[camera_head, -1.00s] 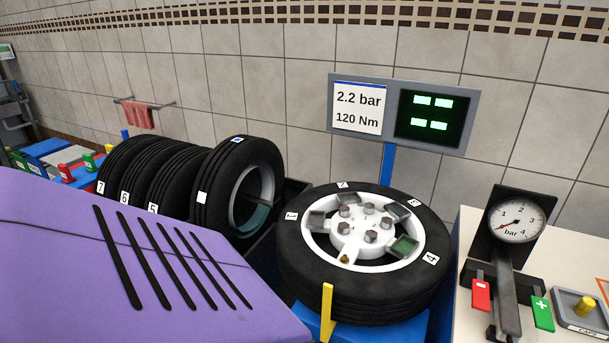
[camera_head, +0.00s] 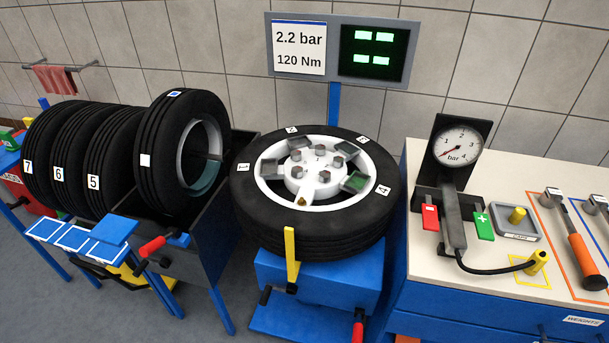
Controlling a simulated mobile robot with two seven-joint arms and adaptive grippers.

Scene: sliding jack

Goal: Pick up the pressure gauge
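The pressure gauge (camera_head: 459,145) stands upright at the back left of the white-topped bench. It has a round white dial marked "bar" on a black backing. A dark grey handle (camera_head: 453,218) extends from below the dial towards the bench front. A red minus tab (camera_head: 430,217) and a green plus tab (camera_head: 483,225) flank the handle. A black hose runs from the handle's lower end to a yellow fitting (camera_head: 538,261) on the bench. Neither of my grippers shows in the head view.
A wheel (camera_head: 312,190) lies flat on a blue stand left of the bench. Several upright tyres (camera_head: 150,155) stand further left. A screen (camera_head: 342,48) rises behind the wheel.

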